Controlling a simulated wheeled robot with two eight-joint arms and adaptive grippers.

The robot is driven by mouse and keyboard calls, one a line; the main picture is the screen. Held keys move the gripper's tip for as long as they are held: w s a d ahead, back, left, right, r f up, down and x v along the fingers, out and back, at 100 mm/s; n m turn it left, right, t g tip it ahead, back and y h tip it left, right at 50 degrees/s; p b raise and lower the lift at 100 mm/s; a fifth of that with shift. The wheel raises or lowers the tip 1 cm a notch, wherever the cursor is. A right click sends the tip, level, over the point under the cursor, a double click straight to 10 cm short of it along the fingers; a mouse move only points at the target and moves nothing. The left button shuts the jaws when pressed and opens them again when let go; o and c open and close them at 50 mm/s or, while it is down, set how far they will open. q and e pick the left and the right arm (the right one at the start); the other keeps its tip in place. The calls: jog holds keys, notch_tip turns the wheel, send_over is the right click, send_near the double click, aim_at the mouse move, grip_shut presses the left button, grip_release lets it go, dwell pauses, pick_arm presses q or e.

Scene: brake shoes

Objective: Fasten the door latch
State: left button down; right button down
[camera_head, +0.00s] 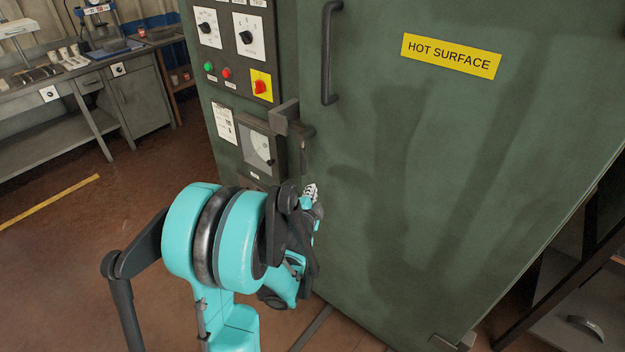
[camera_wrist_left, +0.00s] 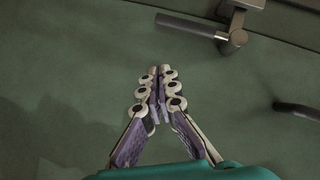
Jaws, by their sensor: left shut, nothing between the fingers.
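The green cabinet door (camera_head: 430,190) looks level with the frame beside it. The dark grey latch sits at the door's left edge, with a block (camera_head: 285,119) on the frame side and a lever (camera_head: 304,152) hanging down from its pivot. In the left wrist view the latch lever (camera_wrist_left: 190,26) shows as a bar at the top, joined to its pivot. My left gripper (camera_head: 312,192) is just below the lever in the head view. In the wrist view its fingertips (camera_wrist_left: 158,80) are together, empty and apart from the lever. My right gripper is not in view.
A vertical door handle (camera_head: 328,55) is above the latch, and a yellow "HOT SURFACE" label (camera_head: 451,56) is to its right. The control panel (camera_head: 225,75) is left of the door. A workbench (camera_head: 60,85) stands at the far left, with open floor in front.

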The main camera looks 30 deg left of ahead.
pick_arm(q)
jog(key=shift+s+d+f, duration=0.1)
jog(key=shift+s+d, duration=0.1)
jog(key=shift+s, duration=0.25)
jog(key=shift+s+d, duration=0.2)
jog(key=shift+s, duration=0.25)
jog(key=s+d+r+n+g+h, duration=0.1)
jog(key=s+d+n+g+h, duration=0.5)
jog(key=s+d, duration=1.3)
jog(key=d+n, duration=0.2)
jog(key=shift+d+r+h, duration=0.3)
